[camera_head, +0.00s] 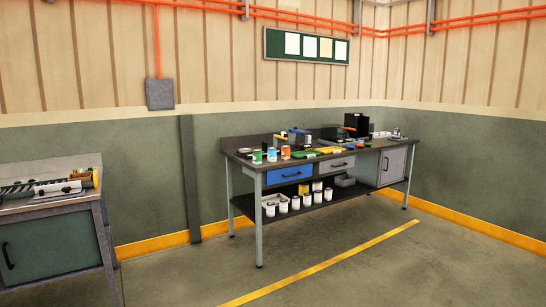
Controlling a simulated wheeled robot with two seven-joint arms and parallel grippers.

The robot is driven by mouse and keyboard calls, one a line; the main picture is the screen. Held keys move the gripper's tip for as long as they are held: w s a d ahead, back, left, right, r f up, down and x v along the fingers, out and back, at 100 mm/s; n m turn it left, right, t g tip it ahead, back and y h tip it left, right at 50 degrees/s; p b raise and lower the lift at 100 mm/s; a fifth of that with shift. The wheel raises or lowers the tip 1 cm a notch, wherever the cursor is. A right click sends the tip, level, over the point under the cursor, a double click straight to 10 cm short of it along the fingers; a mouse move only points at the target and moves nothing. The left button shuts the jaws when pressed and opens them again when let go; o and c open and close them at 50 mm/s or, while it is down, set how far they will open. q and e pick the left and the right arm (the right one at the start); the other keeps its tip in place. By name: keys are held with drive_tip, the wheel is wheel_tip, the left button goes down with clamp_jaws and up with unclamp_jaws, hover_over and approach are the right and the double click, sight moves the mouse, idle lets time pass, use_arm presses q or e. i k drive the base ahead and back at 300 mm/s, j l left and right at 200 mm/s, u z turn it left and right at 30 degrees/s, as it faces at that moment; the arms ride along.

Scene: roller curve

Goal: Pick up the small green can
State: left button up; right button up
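A small green can (257,157) stands upright near the left end of the workbench top (262,167), close to its front left corner. A blue-and-white can (272,154) and an orange can (285,152) stand just to its right. The view is from some distance, so details of the cans are small. Neither of my grippers shows in the head view.
The workbench has a blue drawer (290,174), a grey cabinet (393,166) and a lower shelf with several white cans (283,205). Another bench (50,215) stands at the left. The floor (330,270) in front is clear, with a yellow line.

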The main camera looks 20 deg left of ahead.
sight(257, 154)
drive_tip(key=i+u, duration=0.3)
drive_tip(key=i, duration=0.6)
drive_tip(key=i+u, duration=0.1)
drive_tip(key=i, duration=1.2)
drive_tip(key=i+l, duration=0.1)
drive_tip(key=i, duration=1.2)
drive_tip(key=j+u, duration=0.05)
